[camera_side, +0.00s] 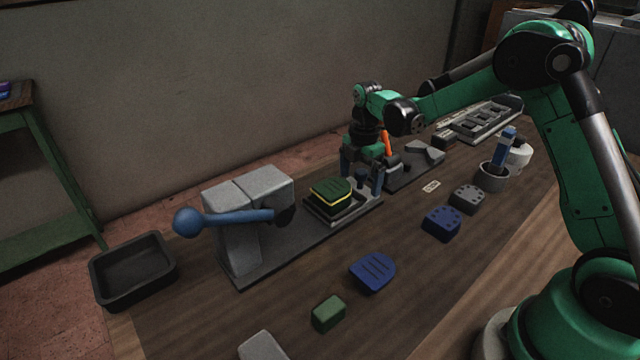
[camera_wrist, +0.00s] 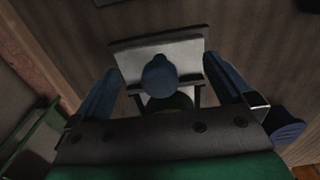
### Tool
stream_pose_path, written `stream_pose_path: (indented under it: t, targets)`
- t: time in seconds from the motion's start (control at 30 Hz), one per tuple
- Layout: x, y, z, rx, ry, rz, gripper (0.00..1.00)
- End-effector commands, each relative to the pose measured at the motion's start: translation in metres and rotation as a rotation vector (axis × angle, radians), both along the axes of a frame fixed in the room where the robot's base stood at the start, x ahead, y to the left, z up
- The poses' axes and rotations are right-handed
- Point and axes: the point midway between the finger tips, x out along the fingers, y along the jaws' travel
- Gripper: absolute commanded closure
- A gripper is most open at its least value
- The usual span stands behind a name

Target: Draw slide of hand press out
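The hand press (camera_side: 240,225) is a grey block on a dark base plate, with a blue ball-ended lever (camera_side: 225,218). Its slide (camera_side: 322,212) sits on the base to the right of the block and carries a green heel piece with a yellow layer (camera_side: 331,188). A blue round knob (camera_side: 362,178) stands at the slide's right end. My gripper (camera_side: 361,184) is open and points down, with its fingers on either side of the knob. In the wrist view the knob (camera_wrist: 159,76) lies between the spread fingers, with gaps on both sides.
A black bin (camera_side: 133,270) stands left of the press. Blue heel pieces (camera_side: 373,271), a green block (camera_side: 328,313) and a grey piece (camera_side: 466,199) lie in front. A grey fixture with an orange handle (camera_side: 387,143) stands close behind my gripper. A cup (camera_side: 492,178) is to the right.

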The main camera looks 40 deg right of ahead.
Motion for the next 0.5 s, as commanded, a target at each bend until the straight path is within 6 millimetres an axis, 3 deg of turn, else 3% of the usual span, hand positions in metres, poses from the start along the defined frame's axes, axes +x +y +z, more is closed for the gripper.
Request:
stream_pose_path:
  t: [0.5]
  targets:
    - [-0.0002, 0.0002, 0.0038, 0.0, 0.001, 0.0, 0.0]
